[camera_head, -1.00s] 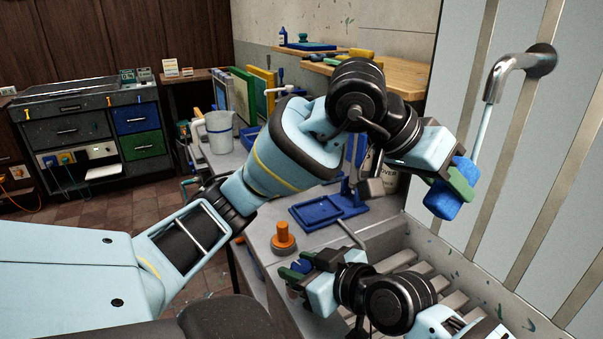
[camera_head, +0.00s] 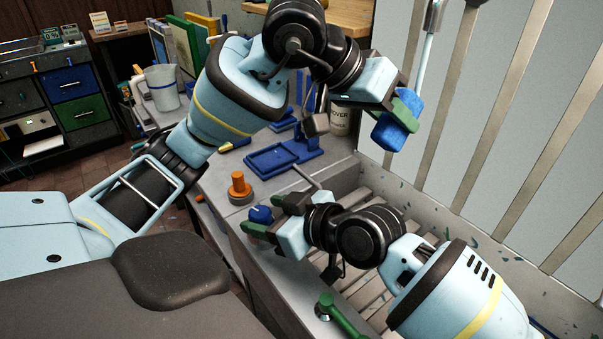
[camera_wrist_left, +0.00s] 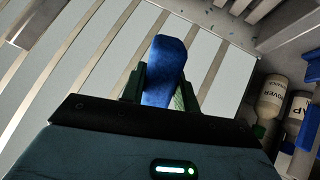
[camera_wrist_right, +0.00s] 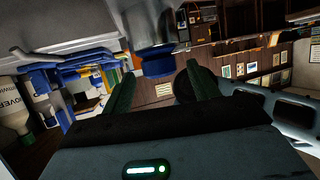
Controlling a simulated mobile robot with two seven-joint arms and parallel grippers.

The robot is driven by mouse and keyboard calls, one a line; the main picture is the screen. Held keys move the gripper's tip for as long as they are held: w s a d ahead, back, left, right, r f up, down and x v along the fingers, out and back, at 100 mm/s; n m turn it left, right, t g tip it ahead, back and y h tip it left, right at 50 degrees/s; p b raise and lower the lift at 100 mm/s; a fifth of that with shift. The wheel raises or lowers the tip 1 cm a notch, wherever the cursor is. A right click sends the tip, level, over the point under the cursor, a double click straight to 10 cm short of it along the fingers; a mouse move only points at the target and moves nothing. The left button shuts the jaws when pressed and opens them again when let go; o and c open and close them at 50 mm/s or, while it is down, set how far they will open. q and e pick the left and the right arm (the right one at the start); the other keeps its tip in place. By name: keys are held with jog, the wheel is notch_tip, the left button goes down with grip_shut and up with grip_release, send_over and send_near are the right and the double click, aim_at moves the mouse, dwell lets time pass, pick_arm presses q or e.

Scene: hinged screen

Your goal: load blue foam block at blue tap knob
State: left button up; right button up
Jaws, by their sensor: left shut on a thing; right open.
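The blue foam block (camera_head: 391,135) is in my left gripper (camera_head: 400,118), which is shut on it and holds it up in front of the striped wall panel. The block (camera_wrist_left: 163,68) also stands between the green fingers in the left wrist view. The blue tap knob (camera_head: 261,214) is at the sink's edge. My right gripper (camera_head: 266,217) is open, its fingers on either side of the knob. In the right wrist view a blue shape (camera_wrist_right: 156,62), likely the knob, lies ahead between the fingers. Contact with it cannot be told.
An orange knob (camera_head: 240,187) stands on the counter beside a blue tray (camera_head: 270,160). A green tap handle (camera_head: 342,318) is at the sink's near edge. A slatted basin (camera_head: 385,195) lies under the wall panel. A white bottle (camera_head: 341,121) stands behind my left wrist.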

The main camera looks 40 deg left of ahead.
jog(key=v, duration=0.9)
jog(key=shift+d, duration=0.3)
jog(key=shift+a, duration=0.15)
dwell(0.5)
jog(key=x, duration=1.1)
jog(key=shift+a, duration=0.4)
jog(key=c, duration=1)
